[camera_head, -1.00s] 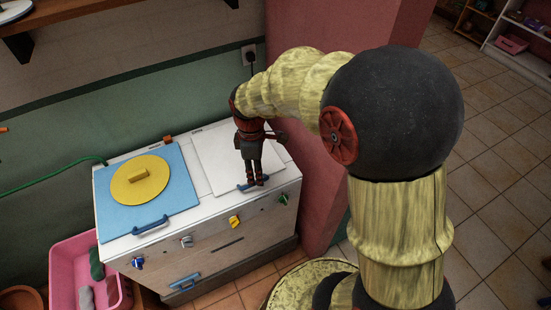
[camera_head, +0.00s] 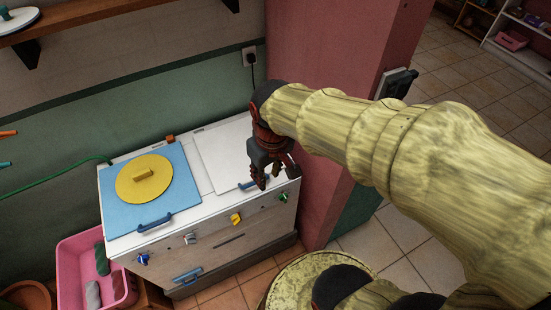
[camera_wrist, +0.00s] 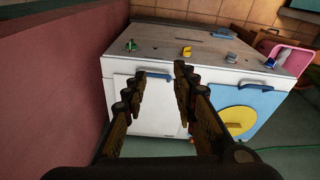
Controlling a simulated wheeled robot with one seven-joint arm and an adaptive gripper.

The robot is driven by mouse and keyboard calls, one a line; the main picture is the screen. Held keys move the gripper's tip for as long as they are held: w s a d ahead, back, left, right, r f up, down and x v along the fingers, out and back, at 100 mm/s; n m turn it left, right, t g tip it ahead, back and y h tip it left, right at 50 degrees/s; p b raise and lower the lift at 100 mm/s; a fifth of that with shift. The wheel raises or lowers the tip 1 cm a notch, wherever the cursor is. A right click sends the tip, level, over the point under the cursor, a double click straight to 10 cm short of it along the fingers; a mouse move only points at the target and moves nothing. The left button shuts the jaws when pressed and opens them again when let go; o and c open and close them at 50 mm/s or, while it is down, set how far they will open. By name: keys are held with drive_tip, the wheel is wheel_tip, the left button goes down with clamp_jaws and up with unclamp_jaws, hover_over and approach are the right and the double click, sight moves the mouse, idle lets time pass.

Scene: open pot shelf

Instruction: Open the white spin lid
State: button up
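The white spin lid (camera_head: 224,154) lies flat and closed on the right part of the white cabinet's top. Its blue handle (camera_head: 247,184) is at the front edge, partly hidden by my gripper. My gripper (camera_head: 267,182) is above the front right of the lid, pointing down, open and empty. In the wrist view the lid (camera_wrist: 148,112) appears upside down, and its blue handle (camera_wrist: 156,75) lies across the gap between the fingertips of my gripper (camera_wrist: 160,70). I cannot tell how far above the handle the fingertips are.
A blue lid (camera_head: 117,198) with a yellow disc (camera_head: 144,178) covers the cabinet's left part. Knobs (camera_head: 236,218) line the front panel. A pink wall (camera_head: 312,130) stands close on the right. A pink bin (camera_head: 66,262) is at lower left.

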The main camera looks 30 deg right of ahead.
drive_tip(key=s+a+r+m+t+p, duration=0.1)
drive_tip(key=s+r+t+p, duration=0.2)
drive_tip(key=r, duration=0.8)
drive_tip(key=s+p, duration=0.1)
drive_tip(key=s, duration=0.1)
drive_tip(key=shift+s+r, duration=0.3)
drive_tip(key=shift+s, duration=0.05)
drive_tip(key=shift+r, duration=0.1)
